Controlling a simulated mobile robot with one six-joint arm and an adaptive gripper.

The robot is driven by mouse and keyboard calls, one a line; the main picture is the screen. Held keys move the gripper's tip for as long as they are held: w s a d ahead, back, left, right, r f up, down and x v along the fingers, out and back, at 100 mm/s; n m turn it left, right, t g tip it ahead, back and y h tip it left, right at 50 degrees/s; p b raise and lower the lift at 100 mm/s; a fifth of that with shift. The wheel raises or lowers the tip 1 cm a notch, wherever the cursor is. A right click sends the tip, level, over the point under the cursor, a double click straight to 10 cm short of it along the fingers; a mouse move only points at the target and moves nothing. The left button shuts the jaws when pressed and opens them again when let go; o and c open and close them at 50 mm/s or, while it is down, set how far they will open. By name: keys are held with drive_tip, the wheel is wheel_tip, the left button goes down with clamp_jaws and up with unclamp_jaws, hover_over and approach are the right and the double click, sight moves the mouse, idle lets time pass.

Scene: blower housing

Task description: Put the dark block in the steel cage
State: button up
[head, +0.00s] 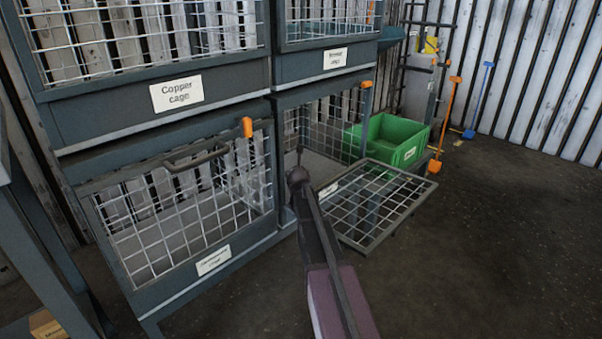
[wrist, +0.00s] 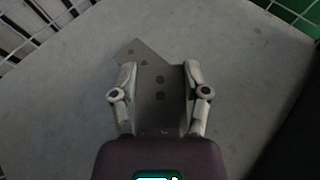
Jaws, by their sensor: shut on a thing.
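My gripper (wrist: 160,72) is shut on a dark grey block (wrist: 160,100) with round marks, which sits between its two fingers in the wrist view. Behind the block, a flat grey piece with dark dots (wrist: 137,51) shows; I cannot tell whether it is separate. Below is a pale grey floor (wrist: 60,105); I cannot tell whether the block touches it. In the head view my arm reaches to the open lower right cage (head: 352,108); the block is hidden there. Its mesh door (head: 378,207) is folded down outward. The door's label is too small to read.
The lower left cage (head: 212,262) is shut, with a handle and an orange latch. The Copper cage (head: 120,88) is above it. A green bin (head: 408,152) stands behind the open door. The dark floor at right is clear.

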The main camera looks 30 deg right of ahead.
drive_tip(key=shift+f+b, duration=0.5)
drive_tip(key=shift+b, duration=0.15)
drive_tip(key=o, duration=1.3)
drive_tip(key=shift+s, duration=0.1)
drive_tip(key=shift+r, duration=0.15)
drive_tip(key=shift+r+p, duration=0.5)
drive_tip(key=shift+p, duration=0.25)
drive_tip(key=p+v, duration=0.4)
drive_tip(key=v, duration=0.7)
drive_tip(key=shift+s+a, duration=0.25)
drive_tip(key=shift+s, duration=0.05)
drive_tip(key=shift+r, duration=0.15)
